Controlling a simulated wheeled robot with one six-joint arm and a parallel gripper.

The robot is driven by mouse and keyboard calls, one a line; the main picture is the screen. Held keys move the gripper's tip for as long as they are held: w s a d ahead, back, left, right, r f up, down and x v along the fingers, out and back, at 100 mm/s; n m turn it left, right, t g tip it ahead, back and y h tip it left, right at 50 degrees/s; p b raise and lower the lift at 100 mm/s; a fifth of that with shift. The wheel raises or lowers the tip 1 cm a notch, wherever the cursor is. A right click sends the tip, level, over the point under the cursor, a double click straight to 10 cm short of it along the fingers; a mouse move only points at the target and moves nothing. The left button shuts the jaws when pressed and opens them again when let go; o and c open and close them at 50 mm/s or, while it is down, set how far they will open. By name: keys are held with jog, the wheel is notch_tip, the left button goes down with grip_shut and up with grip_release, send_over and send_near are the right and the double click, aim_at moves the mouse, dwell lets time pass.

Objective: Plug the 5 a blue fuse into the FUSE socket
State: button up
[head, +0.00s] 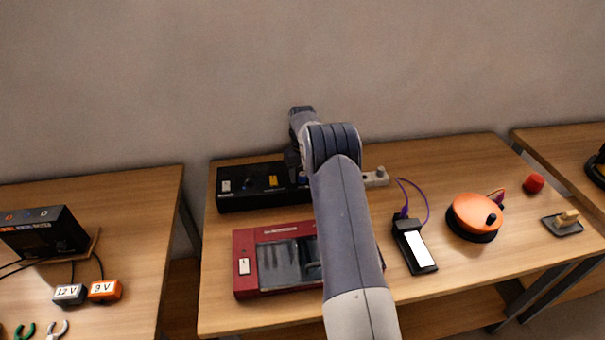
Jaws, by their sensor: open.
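A long black box (245,202) lies at the back of the middle table. A yellow piece (273,181) and a small white label or switch (226,186) show on it. A small blue piece (303,177), which may be the blue fuse, shows at the box's right part, right beside my gripper (294,178). My gripper is open and points down over the box; its fingertips are small and partly hidden by my arm. I cannot tell whether it touches the blue piece. No FUSE lettering is readable, and my arm hides the box's right end.
A red case (245,285) with a clear window lies in front of the box, partly behind my arm. A black meter (408,240) with a purple cable, an orange reel (475,213) and a grey strip (377,178) are to the right. Bare wood lies between them.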

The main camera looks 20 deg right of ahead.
aim_at(302, 174)
notch_tip(302, 174, up, 11)
jog(key=b, duration=0.1)
jog(key=shift+b, duration=0.3)
jog(key=shift+f, duration=0.1)
dwell(0.3)
notch_tip(302, 174, down, 10)
jog(key=shift+w+p, duration=0.1)
jog(key=shift+p, duration=1)
jog(key=shift+r, duration=0.2)
jog(key=shift+f, duration=0.1)
